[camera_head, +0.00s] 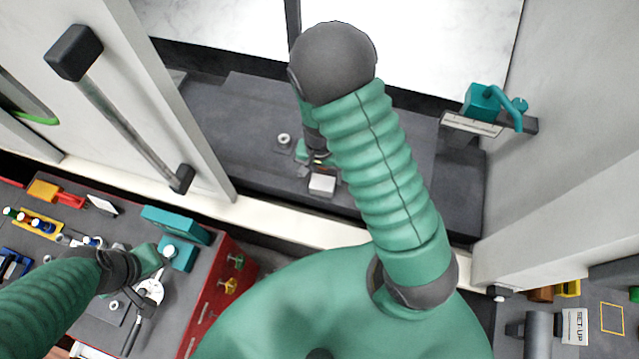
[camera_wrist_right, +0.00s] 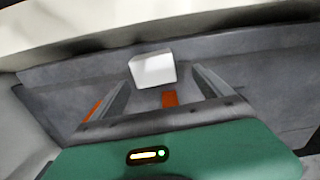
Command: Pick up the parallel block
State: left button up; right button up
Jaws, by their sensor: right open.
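The parallel block is a small pale, light grey block (camera_head: 322,184) lying on the dark grey bed inside the machine. It also shows in the right wrist view as a whitish block (camera_wrist_right: 153,70) just beyond the fingers. My right gripper (camera_head: 317,166) is over the bed right beside the block, partly hidden by my own arm. In the wrist view its two fingers (camera_wrist_right: 161,77) are spread, with the block ahead between them and nothing held. My left gripper (camera_head: 160,256) is at the tool cart on the left, near a teal block; its fingers are too small to read.
A small round part (camera_head: 284,139) lies on the bed left of my right gripper. A teal clamp-like device (camera_head: 484,102) stands at the right. The machine door with a long handle (camera_head: 130,120) is at the left. The red tool cart (camera_head: 215,290) holds several tools.

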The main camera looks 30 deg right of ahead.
aim_at(322, 182)
jog(key=f, duration=0.1)
jog(key=s+f+p, duration=0.1)
jog(key=f, duration=0.3)
jog(key=shift+s+d, duration=0.2)
jog(key=shift+d, duration=0.1)
jog(key=shift+f, duration=0.1)
jog(key=shift+w+a, duration=0.15)
jog(key=shift+a, duration=0.1)
jog(key=shift+c, duration=0.4)
jog(key=shift+a, duration=0.15)
jog(key=c, duration=0.5)
jog(key=shift+d, duration=0.2)
jog(key=c, duration=0.9)
pick_arm(q)
jog(key=shift+s+d+r, duration=0.15)
jog(key=shift+d+r, duration=0.1)
jog(key=shift+r, duration=0.55)
pick_arm(e)
grip_shut()
